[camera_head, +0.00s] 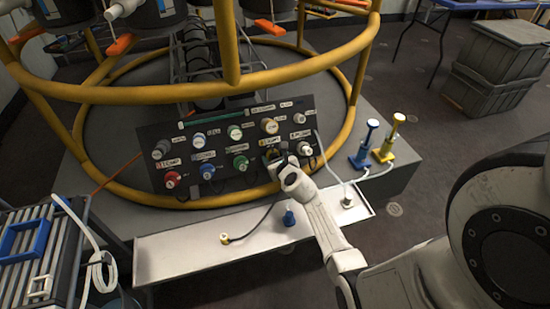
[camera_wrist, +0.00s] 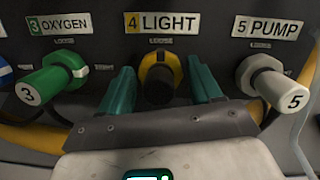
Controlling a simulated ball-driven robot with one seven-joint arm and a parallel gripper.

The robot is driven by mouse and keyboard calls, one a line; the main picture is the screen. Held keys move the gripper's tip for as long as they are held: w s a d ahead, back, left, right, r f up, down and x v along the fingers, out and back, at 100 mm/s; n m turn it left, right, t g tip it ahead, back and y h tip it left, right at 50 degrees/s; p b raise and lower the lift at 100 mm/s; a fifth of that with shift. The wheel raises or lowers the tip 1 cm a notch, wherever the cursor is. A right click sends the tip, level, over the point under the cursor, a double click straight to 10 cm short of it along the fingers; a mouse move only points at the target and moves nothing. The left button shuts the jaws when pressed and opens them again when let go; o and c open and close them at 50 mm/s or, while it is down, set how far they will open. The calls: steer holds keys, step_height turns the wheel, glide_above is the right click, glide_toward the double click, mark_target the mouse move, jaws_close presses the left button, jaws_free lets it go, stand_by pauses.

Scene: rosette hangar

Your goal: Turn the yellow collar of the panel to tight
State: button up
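The dark panel (camera_head: 225,128) stands in front of the yellow tube frame. In the wrist view the yellow collar (camera_wrist: 177,68) sits under the label "4 LIGHT", around a dark round plug end. Small print above it reads like "LOOSE"; I cannot tell its turned position. My gripper (camera_wrist: 160,75) is open, with one teal finger left of the collar and one right of it. Gaps show between the fingers and the collar. In the head view my gripper (camera_head: 275,160) is at the panel's lower right part and partly hides the collar.
A green connector (camera_wrist: 58,75) labelled "3 OXYGEN" is close on the left, and a white one (camera_wrist: 270,82) labelled "5 PUMP" on the right. Blue and yellow hand pumps (camera_head: 388,140) stand at right.

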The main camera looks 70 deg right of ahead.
steer(key=c, duration=0.7)
steer(key=shift+m, duration=0.3)
steer(key=shift+r+m+p, duration=0.1)
steer(key=shift+m+p, duration=0.5)
steer(key=shift+m+g+h+p, duration=0.4)
steer(key=shift+m+p, duration=0.2)
steer(key=shift+m, duration=1.2)
steer(key=m, duration=0.4)
steer(key=shift+a+m+g+p, duration=0.1)
steer(key=shift+m+g+p, duration=0.2)
steer(key=shift+g+p, duration=0.1)
steer(key=m+g, duration=0.1)
steer(key=m, duration=0.3)
steer(key=shift+m, duration=0.4)
steer(key=shift+m+g, duration=0.4)
steer(key=shift+m, duration=1.8)
